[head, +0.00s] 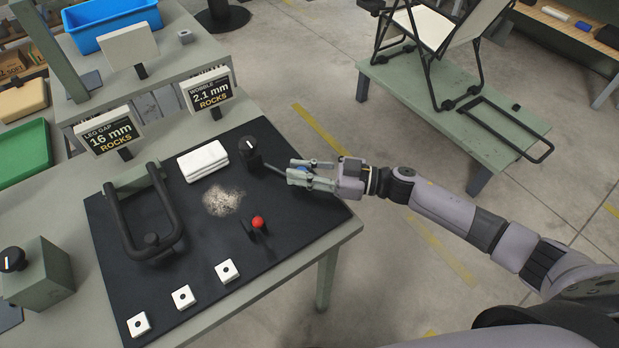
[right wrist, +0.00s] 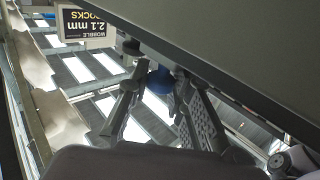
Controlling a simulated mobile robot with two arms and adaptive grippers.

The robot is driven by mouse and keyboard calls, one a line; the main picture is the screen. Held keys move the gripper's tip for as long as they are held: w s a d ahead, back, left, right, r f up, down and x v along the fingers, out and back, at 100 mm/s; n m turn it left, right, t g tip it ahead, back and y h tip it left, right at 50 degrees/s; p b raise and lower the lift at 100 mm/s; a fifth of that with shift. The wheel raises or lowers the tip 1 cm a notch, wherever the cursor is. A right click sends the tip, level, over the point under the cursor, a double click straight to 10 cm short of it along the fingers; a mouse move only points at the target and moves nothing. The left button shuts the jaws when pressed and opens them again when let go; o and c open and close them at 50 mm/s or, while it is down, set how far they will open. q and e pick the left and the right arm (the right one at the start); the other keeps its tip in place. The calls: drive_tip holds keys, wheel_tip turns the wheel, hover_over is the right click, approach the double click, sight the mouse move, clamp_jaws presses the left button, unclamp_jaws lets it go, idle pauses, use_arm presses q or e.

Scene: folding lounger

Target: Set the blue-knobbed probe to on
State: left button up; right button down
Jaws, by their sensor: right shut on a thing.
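My right gripper (head: 296,173) reaches in from the right, just past the right edge of the black mat. Its fingers are shut on the blue knob (head: 302,168) of the probe, mostly hidden between them. In the right wrist view the blue knob (right wrist: 160,80) shows between the two fingers (right wrist: 155,97). A dark lever (head: 274,168) runs from the gripper toward a black dial housing (head: 249,152) with a white mark; how they join is unclear. I see no on or off label. My left gripper is not in view.
A red-knobbed lever (head: 257,222) stands near the gripper on the black mat (head: 205,255). A white pad stack (head: 203,161), a black handle frame (head: 145,225) and white square tiles (head: 183,297) lie around it. Signs read "2.1 mm" (head: 211,94) and "16 mm" (head: 107,137).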

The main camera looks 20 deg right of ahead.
drive_tip(key=shift+w+r, duration=0.1)
drive_tip(key=shift+w, duration=0.05)
drive_tip(key=c, duration=1.8)
unclamp_jaws()
drive_tip(key=o, duration=0.4)
drive_tip(key=shift+w+a, duration=0.1)
drive_tip(key=shift+w, duration=0.05)
drive_tip(key=shift+c, duration=0.2)
drive_tip(key=v, duration=1.2)
